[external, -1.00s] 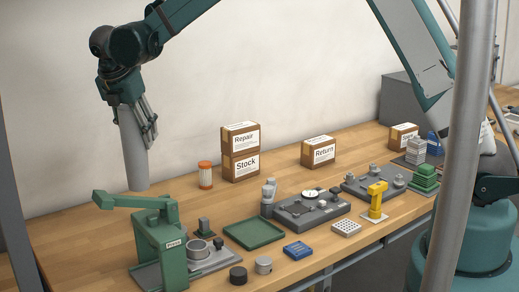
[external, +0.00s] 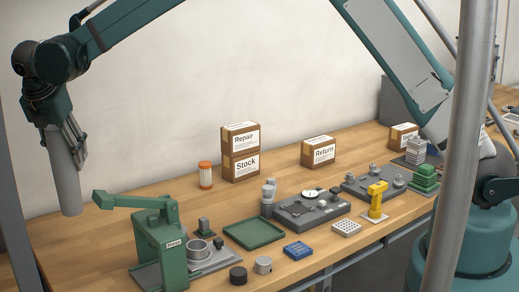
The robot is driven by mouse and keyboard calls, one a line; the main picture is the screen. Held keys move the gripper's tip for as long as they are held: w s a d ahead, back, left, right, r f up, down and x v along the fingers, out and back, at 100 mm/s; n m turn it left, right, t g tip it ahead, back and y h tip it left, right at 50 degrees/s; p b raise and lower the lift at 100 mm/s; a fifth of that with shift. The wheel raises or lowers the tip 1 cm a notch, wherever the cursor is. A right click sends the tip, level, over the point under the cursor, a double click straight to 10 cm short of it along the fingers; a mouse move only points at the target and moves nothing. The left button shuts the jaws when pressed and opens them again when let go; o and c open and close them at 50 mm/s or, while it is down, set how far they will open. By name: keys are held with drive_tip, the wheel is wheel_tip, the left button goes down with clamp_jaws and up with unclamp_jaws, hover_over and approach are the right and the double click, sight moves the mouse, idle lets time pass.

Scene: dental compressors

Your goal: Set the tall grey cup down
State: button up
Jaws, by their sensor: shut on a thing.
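The tall grey cup (external: 64,182) is a plain, slightly tapered grey cylinder at the left in the external view. My gripper (external: 74,146) is shut on its upper part, with the fingers showing on the cup's right side. The cup hangs close to upright, leaning slightly. Its lower end shows in front of the left part of the wooden bench (external: 120,222); the gap beneath it is hard to judge from this view. The cup's far side is hidden.
A green press (external: 160,243) with a raised lever arm (external: 133,201) stands just right of the cup. An orange-capped jar (external: 205,176) and boxes labelled Repair (external: 240,139) and Stock (external: 241,167) stand behind. Bare wood lies around the bench's left end.

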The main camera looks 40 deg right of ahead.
sight(73, 189)
drive_tip(key=shift+f, duration=3.15)
drive_tip(key=shift+f+p, duration=0.35)
drive_tip(key=shift+f, duration=1.65)
drive_tip(key=o, duration=0.5)
drive_tip(key=shift+c, duration=0.2)
drive_tip(key=o, duration=0.5)
drive_tip(key=shift+c, duration=0.2)
